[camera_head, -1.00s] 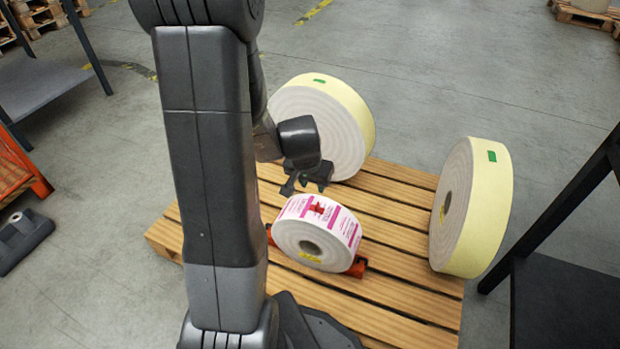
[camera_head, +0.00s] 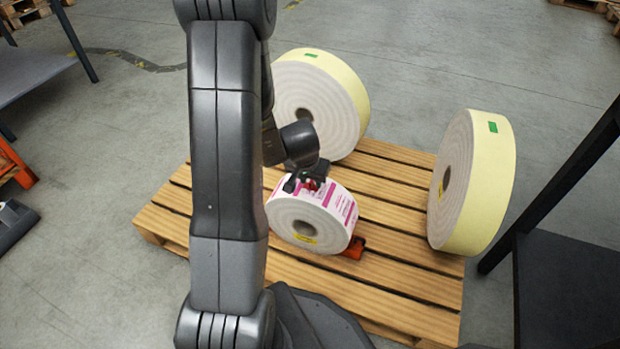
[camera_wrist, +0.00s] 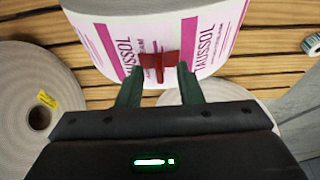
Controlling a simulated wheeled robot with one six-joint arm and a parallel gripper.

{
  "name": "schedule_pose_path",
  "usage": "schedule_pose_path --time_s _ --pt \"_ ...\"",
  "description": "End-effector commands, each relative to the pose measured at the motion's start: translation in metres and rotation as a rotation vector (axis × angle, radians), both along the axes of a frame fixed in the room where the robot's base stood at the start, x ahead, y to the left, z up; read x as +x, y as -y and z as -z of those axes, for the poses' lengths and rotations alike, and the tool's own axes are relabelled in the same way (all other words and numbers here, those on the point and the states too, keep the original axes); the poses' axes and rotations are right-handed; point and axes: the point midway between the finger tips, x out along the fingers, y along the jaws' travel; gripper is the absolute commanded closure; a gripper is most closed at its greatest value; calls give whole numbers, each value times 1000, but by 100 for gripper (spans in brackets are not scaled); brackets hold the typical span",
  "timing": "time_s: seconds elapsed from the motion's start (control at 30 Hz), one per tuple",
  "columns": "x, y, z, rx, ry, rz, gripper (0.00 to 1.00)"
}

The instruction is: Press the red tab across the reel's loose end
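The reel (camera_head: 310,222) has a white face and white labels with magenta print, and stands on edge on the pallet. The red tab (camera_wrist: 158,66) lies on the reel's printed outer surface (camera_wrist: 205,30), with a thin upright ridge in its middle. In the head view the tab (camera_head: 312,184) is partly hidden by my gripper (camera_head: 305,180), which is low over the reel's top. In the wrist view my gripper's fingers (camera_wrist: 158,72) are apart, one on each side of the tab. I cannot tell whether they touch it. The loose end's edge is not clear.
An orange support (camera_head: 356,248) shows under the reel. Two large cream rolls (camera_head: 350,90) (camera_head: 488,190) stand on the wooden pallet (camera_head: 400,295), behind and right of the reel. A dark rack (camera_head: 570,290) stands at right, with grey floor around.

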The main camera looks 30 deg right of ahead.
Motion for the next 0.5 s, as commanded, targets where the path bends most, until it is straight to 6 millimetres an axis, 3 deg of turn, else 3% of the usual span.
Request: schedule_pose_path --time_s 0.1,0.3,0.5 --pt "0 0 0 0 0 0 67" --pt "0 0 0 0 0 0 100" --pt "0 0 0 0 0 0 100"
